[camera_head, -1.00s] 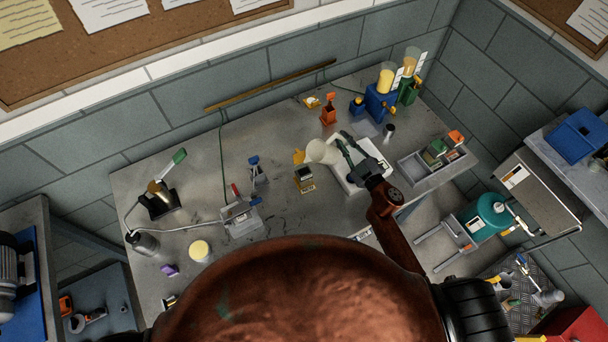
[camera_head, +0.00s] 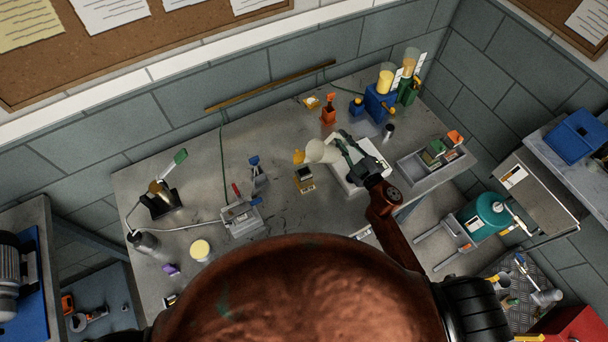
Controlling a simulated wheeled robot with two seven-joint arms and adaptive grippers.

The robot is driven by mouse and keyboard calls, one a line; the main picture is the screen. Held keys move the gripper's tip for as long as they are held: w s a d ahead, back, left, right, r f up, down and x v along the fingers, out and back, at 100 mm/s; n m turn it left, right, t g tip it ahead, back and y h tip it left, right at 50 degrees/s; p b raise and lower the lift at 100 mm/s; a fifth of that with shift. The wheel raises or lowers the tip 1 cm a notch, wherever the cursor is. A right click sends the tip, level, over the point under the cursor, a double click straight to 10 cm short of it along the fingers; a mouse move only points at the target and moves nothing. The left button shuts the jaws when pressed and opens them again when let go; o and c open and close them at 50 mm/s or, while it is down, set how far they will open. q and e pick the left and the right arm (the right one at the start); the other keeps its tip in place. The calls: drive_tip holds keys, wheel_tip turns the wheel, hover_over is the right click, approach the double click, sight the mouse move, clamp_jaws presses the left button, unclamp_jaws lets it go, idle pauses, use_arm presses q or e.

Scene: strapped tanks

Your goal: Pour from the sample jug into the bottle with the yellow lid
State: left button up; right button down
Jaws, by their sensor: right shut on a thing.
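The sample jug, a pale translucent vessel (camera_head: 320,151), is above the white tray's left end. My right gripper (camera_head: 347,148) is shut on it from the right and holds it tilted, mouth towards the left. A round pot with a pale yellow top (camera_head: 200,250) stands at the front left. My left gripper is not in view.
A white tray (camera_head: 376,157) lies under my right gripper. An orange container (camera_head: 328,114) stands behind the jug. Blue and green dispensers (camera_head: 380,103) stand at the back right. A grey divided tray (camera_head: 413,168) lies to the right. The bench's back left is mostly clear.

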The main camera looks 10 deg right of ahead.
drive_tip(key=shift+r, duration=0.1)
idle(0.3)
drive_tip(key=shift+s+a+r+n+p, duration=0.15)
drive_tip(key=shift+a+r+n+p, duration=0.15)
drive_tip(key=shift+r+n+p, duration=0.25)
drive_tip(key=shift+r, duration=0.15)
idle(0.6)
drive_tip(key=shift+s+a+r+n+p, duration=0.1)
drive_tip(key=shift+a+r+n+p, duration=0.25)
drive_tip(key=shift+r+n, duration=0.1)
drive_tip(key=shift+r, duration=0.1)
idle(2.9)
drive_tip(key=shift+s+a+r+n+p, duration=0.2)
drive_tip(key=shift+a+r+n+p, duration=0.2)
drive_tip(key=shift+r+n, duration=0.15)
idle(2.3)
